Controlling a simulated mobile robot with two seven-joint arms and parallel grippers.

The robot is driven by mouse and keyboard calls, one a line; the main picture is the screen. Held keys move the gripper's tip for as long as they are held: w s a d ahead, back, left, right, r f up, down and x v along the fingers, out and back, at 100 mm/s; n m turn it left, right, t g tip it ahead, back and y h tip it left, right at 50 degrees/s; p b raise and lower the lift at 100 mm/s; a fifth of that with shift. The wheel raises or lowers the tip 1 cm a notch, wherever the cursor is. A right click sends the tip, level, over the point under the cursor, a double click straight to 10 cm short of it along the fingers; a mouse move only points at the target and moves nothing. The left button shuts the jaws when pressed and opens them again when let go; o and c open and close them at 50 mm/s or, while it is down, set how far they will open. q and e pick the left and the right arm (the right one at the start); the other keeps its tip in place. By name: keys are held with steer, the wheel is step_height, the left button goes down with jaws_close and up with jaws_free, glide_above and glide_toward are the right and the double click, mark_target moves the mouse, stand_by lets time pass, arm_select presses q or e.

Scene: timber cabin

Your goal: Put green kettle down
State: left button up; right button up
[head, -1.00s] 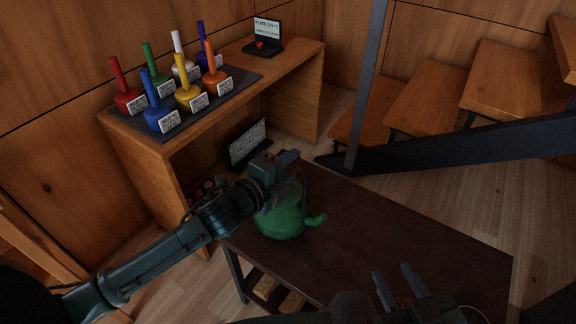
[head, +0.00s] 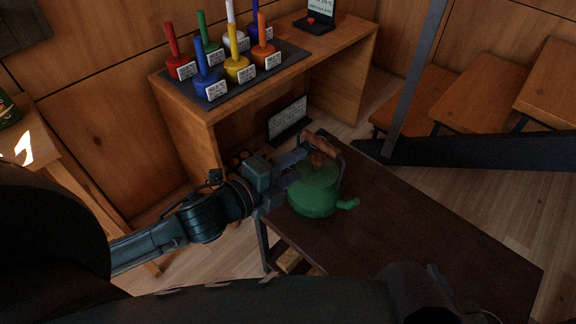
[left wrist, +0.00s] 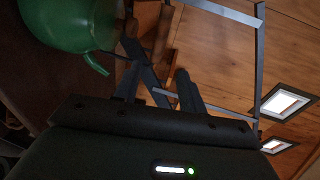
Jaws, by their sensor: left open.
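The green kettle (head: 314,192) stands upright on the dark table (head: 420,230), near its far left end, with its spout toward the right. Its brown handle (head: 320,146) arches above it and is free. My left gripper (head: 296,168) is open and empty, just left of the kettle; I cannot tell whether a fingertip touches it. In the left wrist view the kettle (left wrist: 70,25) is at the top left, outside the open fingers (left wrist: 155,90). My right gripper (head: 440,290) shows only in part at the bottom of the head view, dark and partly hidden.
Wooden stairs (head: 475,85) rise at the right. The table's right part is clear.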

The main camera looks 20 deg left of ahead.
arm_select(q)
steer(key=s+d+f+n, duration=0.1)
steer(key=s+f+n, duration=0.1)
steer(key=s+n, duration=0.3)
steer(key=s+d+f+n+g+y, duration=0.1)
steer(key=s+n, duration=0.5)
steer(key=n, duration=0.7)
steer(key=shift+d+f+y, duration=0.25)
steer(key=shift+f+y, duration=0.05)
steer(key=shift+f, duration=0.15)
